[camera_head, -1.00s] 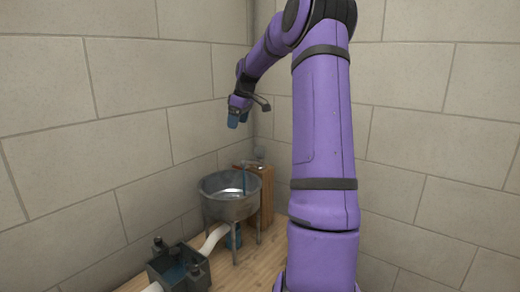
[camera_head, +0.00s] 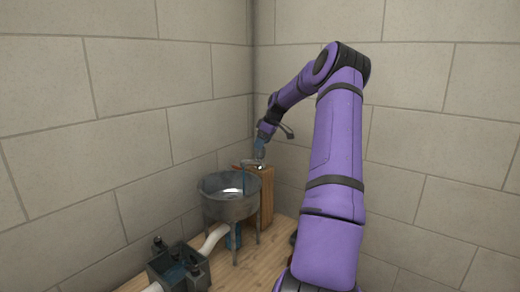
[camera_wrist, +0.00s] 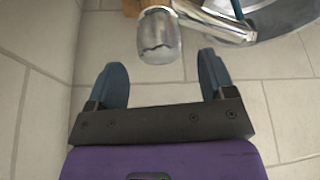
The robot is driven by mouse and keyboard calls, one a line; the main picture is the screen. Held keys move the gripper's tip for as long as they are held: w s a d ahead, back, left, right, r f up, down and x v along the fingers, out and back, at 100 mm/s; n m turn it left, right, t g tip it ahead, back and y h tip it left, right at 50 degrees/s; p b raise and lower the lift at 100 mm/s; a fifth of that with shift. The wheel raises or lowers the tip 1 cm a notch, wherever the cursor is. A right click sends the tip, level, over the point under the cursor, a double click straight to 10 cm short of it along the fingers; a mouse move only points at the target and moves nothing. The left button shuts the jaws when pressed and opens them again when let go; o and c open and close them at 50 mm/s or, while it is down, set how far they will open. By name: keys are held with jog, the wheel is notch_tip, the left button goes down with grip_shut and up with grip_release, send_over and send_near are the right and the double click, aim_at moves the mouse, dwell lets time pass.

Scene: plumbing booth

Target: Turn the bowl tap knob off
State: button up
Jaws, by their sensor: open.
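The grey metal bowl (camera_head: 228,208) stands on legs in the corner, and part of it shows at the upper right of the wrist view (camera_wrist: 290,18). The tap knob (camera_wrist: 158,36) is a shiny rounded metal piece at the end of the tap's metal pipe (camera_wrist: 215,24). A thin blue stream, apparently water, falls from the tap into the bowl. My gripper (camera_wrist: 162,72) is open and empty. In the wrist view the knob lies just beyond the fingertips, between their lines. In the head view my gripper (camera_head: 260,152) is just above the tap and hides part of it.
A wooden post (camera_head: 267,198) stands behind the bowl. A dark open box (camera_head: 180,268) with blue water and a white pipe (camera_head: 213,240) is at the lower left. Tiled walls close in the corner on both sides.

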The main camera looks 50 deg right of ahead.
jog(key=shift+x, duration=1.7)
jog(key=shift+r, duration=0.1)
jog(key=c, duration=0.9)
jog(key=shift+a, duration=0.1)
jog(key=shift+m, duration=0.4)
jog(key=m+h, duration=0.1)
jog(key=m, duration=0.1)
jog(key=shift+w+m, duration=0.1)
jog(key=shift+m, duration=0.3)
jog(key=m+h, duration=0.2)
jog(key=m, duration=0.2)
jog(key=shift+m, duration=0.3)
jog(key=m+h, duration=0.1)
jog(key=m, duration=0.2)
jog(key=m+g+h, duration=0.1)
jog(key=m, duration=0.1)
jog(key=shift+m+g, duration=0.3)
jog(key=shift+m, duration=0.4)
